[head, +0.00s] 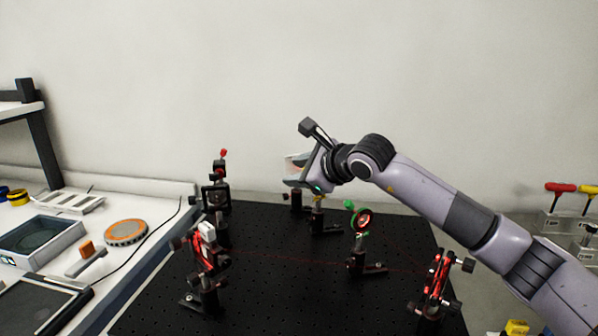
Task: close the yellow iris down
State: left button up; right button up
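The yellow iris (318,199) stands near the back of the black breadboard. Only a small yellow part and its post and base show below my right gripper; its ring and lever are hidden behind the gripper. My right gripper (299,156) is over the top of this iris, with its fingers spread apart and pointing left. A pale, partly see-through patch shows between the fingers; I cannot tell what it is. I cannot tell whether a finger touches the iris. My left gripper is not in view.
An iris with a green lever (349,204) stands right of the yellow one. Red-lit mounts (205,250) and (437,281) stand at the front left and right of the breadboard (290,300). A tall mount with a red knob (218,190) stands back left. A thin red beam crosses the board.

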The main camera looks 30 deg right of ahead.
jog(key=b+v, duration=0.2)
jog(key=v, duration=0.5)
dwell(0.4)
dwell(0.3)
